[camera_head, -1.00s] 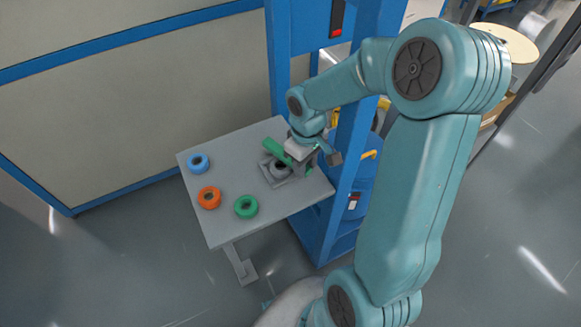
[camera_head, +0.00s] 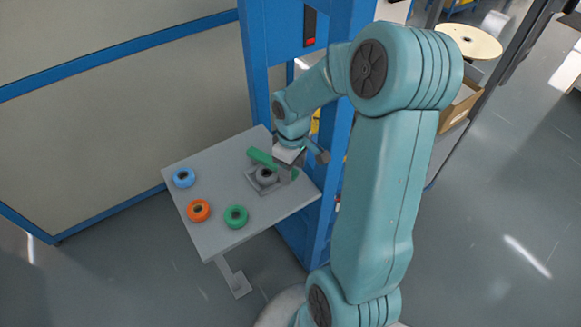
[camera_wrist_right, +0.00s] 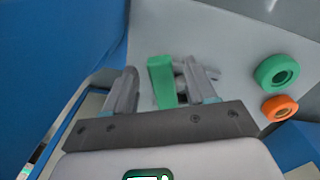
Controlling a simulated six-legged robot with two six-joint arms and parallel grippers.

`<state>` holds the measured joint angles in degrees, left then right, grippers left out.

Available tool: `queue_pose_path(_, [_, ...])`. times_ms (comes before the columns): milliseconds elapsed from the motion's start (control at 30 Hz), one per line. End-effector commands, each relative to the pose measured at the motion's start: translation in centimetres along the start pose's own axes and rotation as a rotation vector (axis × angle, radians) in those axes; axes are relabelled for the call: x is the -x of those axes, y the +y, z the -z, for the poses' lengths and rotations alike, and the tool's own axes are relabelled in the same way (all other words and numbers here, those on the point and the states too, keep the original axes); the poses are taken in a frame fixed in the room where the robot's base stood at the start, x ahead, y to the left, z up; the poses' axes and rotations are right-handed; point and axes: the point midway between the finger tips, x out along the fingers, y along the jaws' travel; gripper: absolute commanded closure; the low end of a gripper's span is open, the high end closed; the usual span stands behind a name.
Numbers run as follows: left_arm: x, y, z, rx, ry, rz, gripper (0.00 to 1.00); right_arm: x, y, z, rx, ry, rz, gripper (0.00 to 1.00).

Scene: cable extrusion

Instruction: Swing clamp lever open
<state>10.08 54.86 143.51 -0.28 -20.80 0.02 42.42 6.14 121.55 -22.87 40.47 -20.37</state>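The clamp lever (camera_head: 262,158) is a green bar above the grey clamp (camera_head: 252,181) on the table. Its far end points to the upper left in the head view. My right gripper (camera_head: 288,165) is at the clamp, by the lever's near end, and partly hides it. In the right wrist view the lever (camera_wrist_right: 162,80) stands between the two fingers of my right gripper (camera_wrist_right: 161,75). Gaps show on both sides of the lever, so the gripper is open. Whether a finger touches it elsewhere is hidden. My left gripper is out of view.
A blue ring (camera_head: 184,170), an orange ring (camera_head: 190,211) and a green ring (camera_head: 228,217) lie on the grey table (camera_head: 215,162). A blue post (camera_head: 258,70) stands close behind the table and the right arm. The table's left part between rings and clamp is clear.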

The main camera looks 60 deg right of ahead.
Motion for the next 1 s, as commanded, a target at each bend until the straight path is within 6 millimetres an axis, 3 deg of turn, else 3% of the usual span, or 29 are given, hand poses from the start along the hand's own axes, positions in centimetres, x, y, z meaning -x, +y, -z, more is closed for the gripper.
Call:
queue_pose_path(233, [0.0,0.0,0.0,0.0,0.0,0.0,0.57,0.0,-0.2,0.0,0.002,-0.003,0.001,0.45])
queue_pose_path(367, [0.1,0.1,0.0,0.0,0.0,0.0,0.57,1.2,-0.3,0.1,0.003,-0.001,0.0,0.45])
queue_pose_path(800, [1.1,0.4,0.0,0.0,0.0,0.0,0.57,12.2,-0.2,0.1,0.003,0.004,-0.002,0.45])
queue_pose_path(1000, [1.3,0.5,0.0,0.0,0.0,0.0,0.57,15.4,-0.2,0.1,0.003,0.001,0.0,0.45])
